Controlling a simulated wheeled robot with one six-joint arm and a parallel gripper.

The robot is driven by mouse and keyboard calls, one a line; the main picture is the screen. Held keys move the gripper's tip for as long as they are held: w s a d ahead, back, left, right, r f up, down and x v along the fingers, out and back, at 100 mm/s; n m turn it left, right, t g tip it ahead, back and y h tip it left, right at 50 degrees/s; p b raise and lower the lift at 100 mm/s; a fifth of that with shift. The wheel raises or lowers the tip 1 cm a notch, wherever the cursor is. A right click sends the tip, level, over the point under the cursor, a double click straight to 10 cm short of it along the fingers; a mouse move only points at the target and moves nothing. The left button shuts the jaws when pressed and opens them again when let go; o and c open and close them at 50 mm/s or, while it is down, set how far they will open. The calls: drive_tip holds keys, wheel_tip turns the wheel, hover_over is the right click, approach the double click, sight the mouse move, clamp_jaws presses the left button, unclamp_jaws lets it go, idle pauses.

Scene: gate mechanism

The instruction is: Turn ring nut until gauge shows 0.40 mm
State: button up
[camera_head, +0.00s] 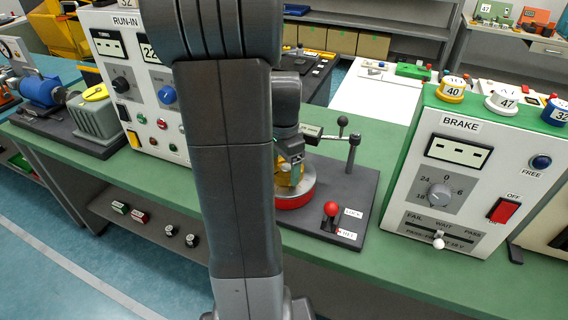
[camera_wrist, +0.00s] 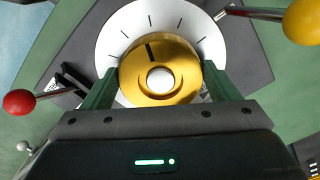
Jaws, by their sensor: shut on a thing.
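The brass-yellow ring nut (camera_wrist: 178,52) shows in the wrist view, with a pale round centre and a black mark pointing up and slightly left. It sits over a white dial plate (camera_wrist: 117,28) with dark tick lines. My gripper (camera_wrist: 161,74) is shut on the ring nut, one finger on each side. In the head view my gripper (camera_head: 291,151) reaches down to the nut (camera_head: 287,188), above a red round base (camera_head: 297,200). My arm hides much of this.
A red-knobbed lever (camera_head: 331,209) and a dark post with a handle (camera_head: 353,150) stand right of the nut. The BRAKE box (camera_head: 460,165) is further right, the RUN-IN box (camera_head: 130,75) left. Green bench top (camera_head: 350,262) is clear in front.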

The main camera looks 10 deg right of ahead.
drive_tip(key=n, duration=0.4)
drive_tip(key=shift+s+p, duration=0.15)
drive_tip(key=shift+p, duration=0.2)
drive_tip(key=n, duration=0.4)
drive_tip(key=shift+d+n, duration=0.15)
drive_tip(key=shift+n, duration=0.25)
drive_tip(key=n+p, duration=0.1)
drive_tip(key=n, duration=0.3)
drive_tip(key=shift+d, duration=0.15)
drive_tip(key=n, duration=0.4)
drive_tip(key=shift+d+n, duration=0.1)
drive_tip(key=shift+n, duration=0.2)
drive_tip(key=o, duration=0.9)
drive_tip(key=shift+r, duration=0.15)
